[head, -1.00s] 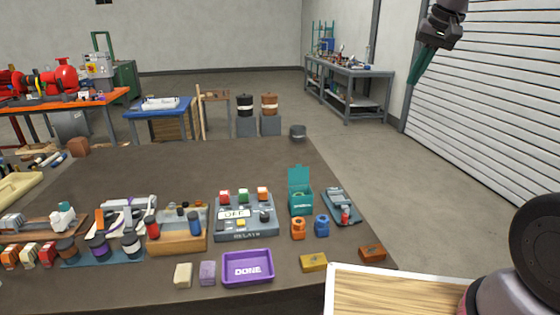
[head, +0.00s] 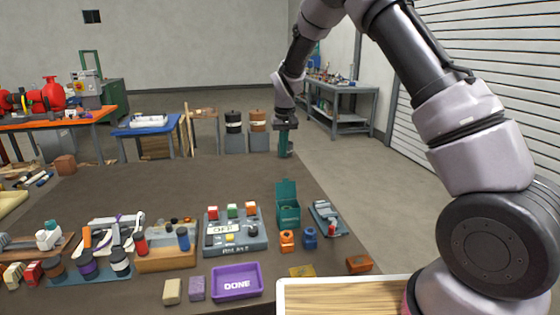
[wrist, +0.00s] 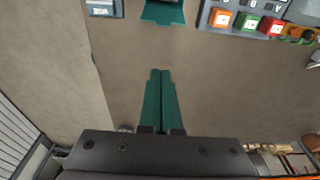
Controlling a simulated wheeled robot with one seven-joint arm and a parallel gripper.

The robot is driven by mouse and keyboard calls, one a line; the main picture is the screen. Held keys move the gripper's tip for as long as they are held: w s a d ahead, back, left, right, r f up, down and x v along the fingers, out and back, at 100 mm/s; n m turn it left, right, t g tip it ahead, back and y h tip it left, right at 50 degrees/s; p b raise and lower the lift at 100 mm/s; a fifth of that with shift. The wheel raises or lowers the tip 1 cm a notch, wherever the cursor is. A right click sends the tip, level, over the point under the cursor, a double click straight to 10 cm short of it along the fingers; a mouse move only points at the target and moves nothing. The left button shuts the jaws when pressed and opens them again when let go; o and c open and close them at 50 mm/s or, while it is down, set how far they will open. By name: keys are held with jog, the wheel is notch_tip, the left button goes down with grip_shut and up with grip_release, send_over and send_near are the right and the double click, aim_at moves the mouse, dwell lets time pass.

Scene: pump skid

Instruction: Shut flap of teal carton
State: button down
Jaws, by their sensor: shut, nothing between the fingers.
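The teal carton (head: 289,213) stands on the dark table, right of the relay box. Its flap (head: 286,189) is open and stands up at the back of the carton. In the wrist view, part of the teal flap (wrist: 163,14) shows at the top edge, and the rest of the carton is cut off. My gripper (head: 286,155) points down beyond the carton, apart from it. Its green fingers (wrist: 160,72) are shut with nothing between them.
The relay box (head: 235,232) with coloured buttons is left of the carton. The table behind the carton is bare.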

aim_at(286, 189)
notch_tip(286, 189, down, 8)
jog(key=s, duration=0.2)
jog(key=shift+s+d, duration=0.25)
jog(key=shift+d, duration=0.05)
jog(key=shift+s, duration=0.1)
dwell(0.4)
jog(key=shift+s+t, duration=0.2)
jog(key=shift+t, duration=0.2)
